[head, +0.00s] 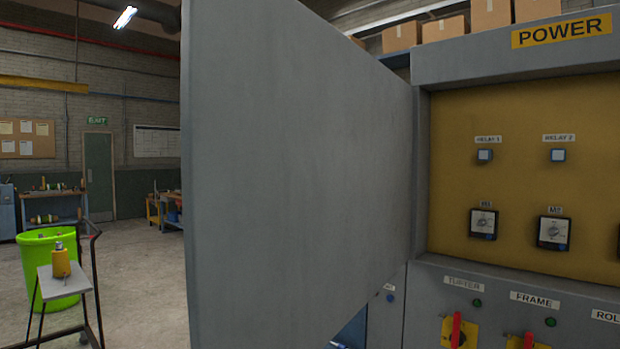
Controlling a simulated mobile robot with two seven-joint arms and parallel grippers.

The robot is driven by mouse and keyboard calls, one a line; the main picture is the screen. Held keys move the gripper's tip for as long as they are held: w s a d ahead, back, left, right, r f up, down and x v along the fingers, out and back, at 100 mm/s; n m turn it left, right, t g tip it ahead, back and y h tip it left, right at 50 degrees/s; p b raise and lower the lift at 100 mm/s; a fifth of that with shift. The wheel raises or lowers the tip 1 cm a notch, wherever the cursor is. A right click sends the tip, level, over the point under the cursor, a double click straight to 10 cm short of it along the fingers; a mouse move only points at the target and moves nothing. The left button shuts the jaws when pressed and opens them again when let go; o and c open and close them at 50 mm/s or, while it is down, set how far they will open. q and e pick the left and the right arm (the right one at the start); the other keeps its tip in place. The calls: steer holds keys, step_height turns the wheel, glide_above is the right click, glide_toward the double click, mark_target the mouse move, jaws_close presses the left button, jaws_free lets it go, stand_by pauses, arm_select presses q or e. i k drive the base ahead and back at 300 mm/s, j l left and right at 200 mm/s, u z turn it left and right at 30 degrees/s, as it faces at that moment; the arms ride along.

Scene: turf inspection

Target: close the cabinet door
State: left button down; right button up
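The grey cabinet door (295,165) stands wide open in the head view, filling the middle and swung out toward me from its hinge side near the cabinet's left edge. The cabinet (430,150) is at the right, with its yellow inner panel (520,180) exposed. A POWER label (562,31) is on the cabinet's top edge. Neither of my grippers is in the picture.
Below the panel is a grey front with switches (457,331) and labels. At the left are a green bin (45,262) and a small stand (65,283) holding a yellow object. Open floor (145,270) lies left of the door. Cardboard boxes (445,28) sit above.

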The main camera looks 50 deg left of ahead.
mark_target(296, 141)
steer(key=k+j, duration=0.15)
steer(key=k+j+u, duration=0.1)
steer(key=j, duration=0.3)
steer(key=k+j, duration=0.15)
steer(key=j, duration=0.15)
steer(key=k+j, duration=0.1)
steer(key=j, duration=0.3)
steer(key=k+j, duration=0.1)
steer(key=j, duration=0.25)
steer(key=j+u, duration=0.1)
steer(key=j, duration=0.3)
steer(key=k, duration=0.05)
